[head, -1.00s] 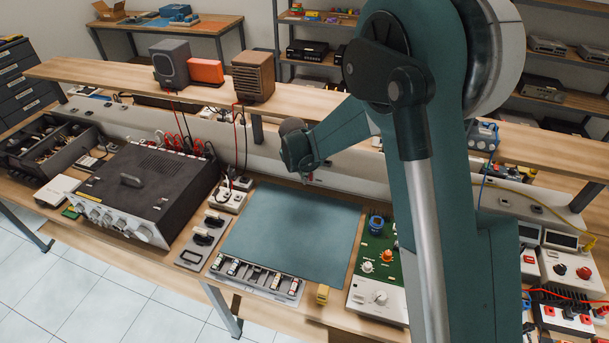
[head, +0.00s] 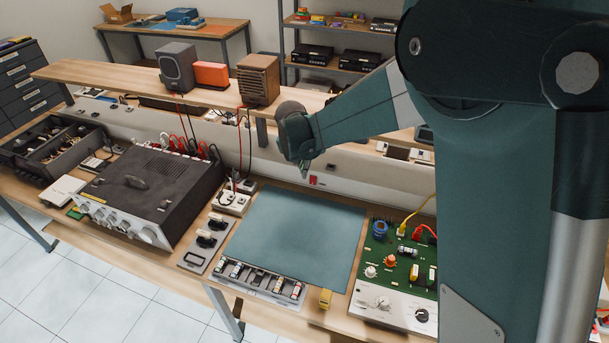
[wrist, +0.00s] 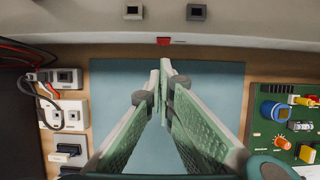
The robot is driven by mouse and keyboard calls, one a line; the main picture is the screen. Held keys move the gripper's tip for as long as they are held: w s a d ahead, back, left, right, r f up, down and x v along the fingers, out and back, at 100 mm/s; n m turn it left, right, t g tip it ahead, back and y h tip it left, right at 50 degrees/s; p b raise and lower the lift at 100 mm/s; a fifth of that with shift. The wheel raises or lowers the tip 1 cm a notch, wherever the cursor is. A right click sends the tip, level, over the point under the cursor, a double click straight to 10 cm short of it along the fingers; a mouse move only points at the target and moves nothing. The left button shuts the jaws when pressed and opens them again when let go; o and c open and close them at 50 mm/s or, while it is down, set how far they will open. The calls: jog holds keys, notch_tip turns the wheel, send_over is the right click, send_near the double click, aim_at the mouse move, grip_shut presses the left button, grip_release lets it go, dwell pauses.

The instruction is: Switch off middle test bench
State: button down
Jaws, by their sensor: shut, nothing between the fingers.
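A small red switch (head: 313,180) is set in the pale strip along the back of the bench, behind the blue-green mat (head: 295,235). The red switch also shows at the top middle of the wrist view (wrist: 163,41). I cannot tell its on or off position. My gripper (head: 305,174) is above the back of the mat, close in front of the strip. In the wrist view my gripper's fingers (wrist: 166,62) come together, shut and empty, with their tips just below the red switch in the picture. A narrow gap shows between tips and switch; contact is not visible.
A dark amplifier (head: 155,190) stands left of the mat, with red and black leads behind it. A green circuit board (head: 398,255) lies to the right. A wooden shelf (head: 205,92) with speakers overhangs the strip. Two dark sockets (wrist: 196,12) sit above the switch.

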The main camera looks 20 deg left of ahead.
jog(key=shift+s+r, duration=0.1)
jog(key=shift+r, duration=0.5)
jog(key=s+d+r+m, duration=0.3)
jog(key=d+r+m, duration=0.2)
jog(key=d, duration=0.5)
jog(key=s+d+r+m+t+b, duration=0.1)
jog(key=s+d+r+m, duration=0.2)
jog(key=d+r+m, duration=0.45)
jog(key=s+d+r+m, duration=0.3)
jog(key=s+d+m, duration=0.1)
jog(key=d, duration=0.8)
jog(key=s+d+f+m+t+b, duration=0.1)
jog(key=s+d+f+m+t, duration=0.1)
jog(key=s+d+m, duration=1.7)
jog(key=shift+s+d+b, duration=0.3)
jog(key=shift+s+d, duration=0.3)
jog(key=shift+s, duration=1.2)
jog(key=shift+m, duration=0.25)
